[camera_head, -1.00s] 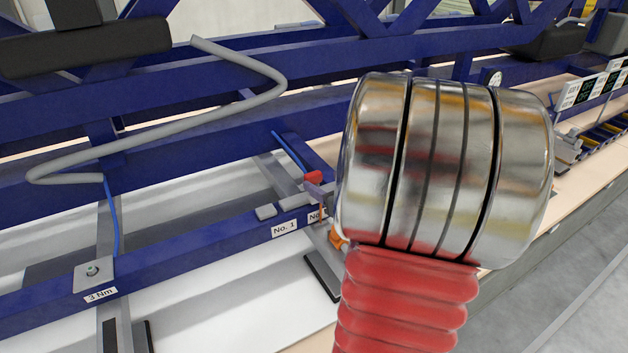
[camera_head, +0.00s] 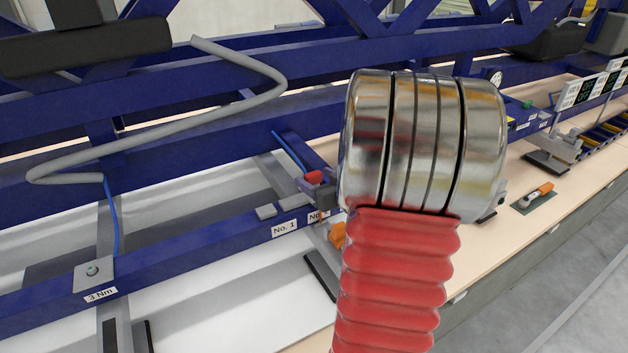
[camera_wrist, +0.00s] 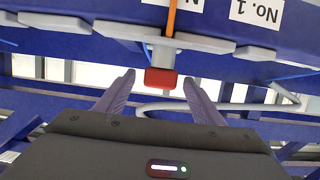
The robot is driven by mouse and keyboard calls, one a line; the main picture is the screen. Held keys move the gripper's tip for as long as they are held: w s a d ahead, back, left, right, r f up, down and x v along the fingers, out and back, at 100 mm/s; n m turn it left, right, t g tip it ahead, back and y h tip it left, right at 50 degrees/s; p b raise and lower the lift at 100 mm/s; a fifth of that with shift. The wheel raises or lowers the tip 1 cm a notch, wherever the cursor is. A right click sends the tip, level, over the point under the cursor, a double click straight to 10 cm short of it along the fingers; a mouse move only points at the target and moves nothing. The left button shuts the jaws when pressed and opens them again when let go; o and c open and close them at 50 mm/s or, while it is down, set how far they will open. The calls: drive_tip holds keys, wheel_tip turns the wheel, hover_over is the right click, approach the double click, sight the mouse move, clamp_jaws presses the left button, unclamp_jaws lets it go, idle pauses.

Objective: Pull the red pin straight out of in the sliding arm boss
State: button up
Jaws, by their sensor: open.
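The red pin (camera_wrist: 161,78) shows its block-like head in the wrist view, in front of a grey boss (camera_wrist: 163,54) on the blue frame. In the head view the red head (camera_head: 314,177) is partly visible just left of my arm's metal wrist. My gripper (camera_wrist: 159,82) is open, its two purple fingers on either side of the red head with gaps at both sides. Whether the fingertips reach level with the head in depth I cannot tell. In the head view my arm hides most of the gripper and the boss.
Blue frame beams (camera_head: 180,245) run across the scene, with labels such as No. 1 (camera_head: 284,229). A bent grey tube (camera_head: 150,145) crosses at left. An orange part (camera_head: 337,235) sits under the beam. An orange-handled tool (camera_head: 538,192) lies on the bench at right.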

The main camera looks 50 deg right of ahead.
drive_tip(key=shift+c, duration=0.5)
drive_tip(key=c, duration=1.1)
drive_tip(key=shift+r, duration=0.1)
wheel_tip(320, 180, up, 10)
drive_tip(key=shift+r, duration=1)
idle(0.8)
wheel_tip(320, 180, up, 9)
idle(2.3)
idle(0.6)
